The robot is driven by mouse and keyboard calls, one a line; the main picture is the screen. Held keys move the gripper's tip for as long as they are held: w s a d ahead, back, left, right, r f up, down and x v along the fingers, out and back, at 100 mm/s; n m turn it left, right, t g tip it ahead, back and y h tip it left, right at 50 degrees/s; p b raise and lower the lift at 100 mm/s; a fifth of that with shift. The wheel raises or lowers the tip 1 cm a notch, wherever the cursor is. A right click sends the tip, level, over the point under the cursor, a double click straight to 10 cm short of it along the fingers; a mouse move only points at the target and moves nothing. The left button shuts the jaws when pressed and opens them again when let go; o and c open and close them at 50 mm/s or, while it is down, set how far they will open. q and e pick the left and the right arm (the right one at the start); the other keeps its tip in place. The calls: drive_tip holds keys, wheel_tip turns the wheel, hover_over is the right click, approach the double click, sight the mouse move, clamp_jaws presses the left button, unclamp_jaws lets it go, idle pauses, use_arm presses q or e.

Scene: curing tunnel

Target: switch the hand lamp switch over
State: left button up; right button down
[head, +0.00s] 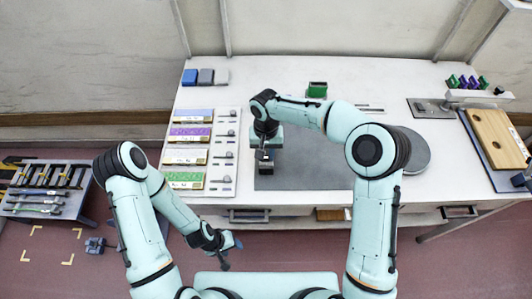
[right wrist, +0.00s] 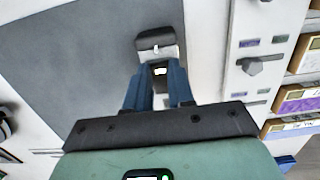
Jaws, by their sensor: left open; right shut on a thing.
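The hand lamp (right wrist: 155,40) appears as a dark grey block with a small white part, just beyond my right fingertips in the right wrist view. In the head view it is the dark block (head: 266,168) at the left of the grey mat. My right gripper (right wrist: 160,80) points at it, its blue fingers shut on its near part, where a small pale spot shows between them. In the head view my right gripper (head: 264,150) hides part of the lamp. I cannot tell the switch's position. My left gripper (head: 226,250) is open and empty, in front of the bench.
The grey mat (head: 310,165) is mostly clear, with a round grey disc (head: 413,150) at its right. A white panel (head: 226,112) with coloured strips and several small knobs lies left of the mat. A green box (head: 317,89) stands behind it. A rack (head: 45,187) stands at far left.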

drive_tip(key=shift+w+r+g, duration=0.1)
drive_tip(key=shift+w+g, duration=0.2)
drive_tip(key=shift+g, duration=0.7)
drive_tip(key=c, duration=1)
unclamp_jaws()
drive_tip(key=shift+o, duration=0.2)
drive_tip(key=v, duration=1.3)
drive_tip(key=shift+r, duration=0.15)
